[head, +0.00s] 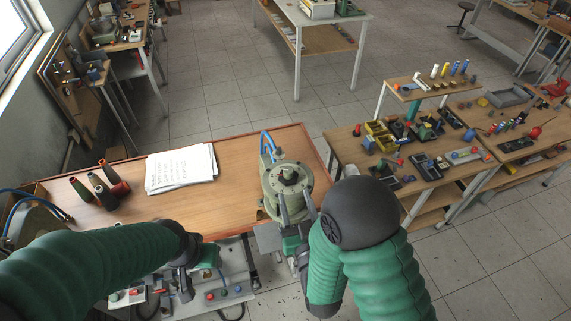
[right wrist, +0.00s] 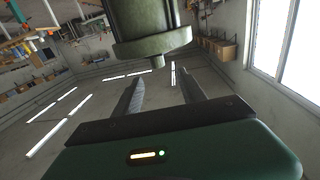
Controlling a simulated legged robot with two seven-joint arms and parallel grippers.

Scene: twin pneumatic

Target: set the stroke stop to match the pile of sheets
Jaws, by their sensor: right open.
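The grey-green round press head (head: 287,188) stands at the right end of the wooden table, with a small dark knob (head: 288,175) on top. In the right wrist view, which looks upside down, the press head (right wrist: 150,30) and its small stub (right wrist: 157,62) show beyond the fingers. My right gripper (head: 296,206) is open and empty, its fingers beside the press head; the fingers also show in the right wrist view (right wrist: 162,92), spread apart. The pile of white sheets (head: 181,168) lies on the table. My left gripper (head: 184,284) is low near a button panel; its opening is unclear.
Several thread cones (head: 102,186) stand or lie on the table's left. A button panel (head: 224,293) is at the front. A bench (head: 425,180) with many small parts is to the right. The table between sheets and press head is clear.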

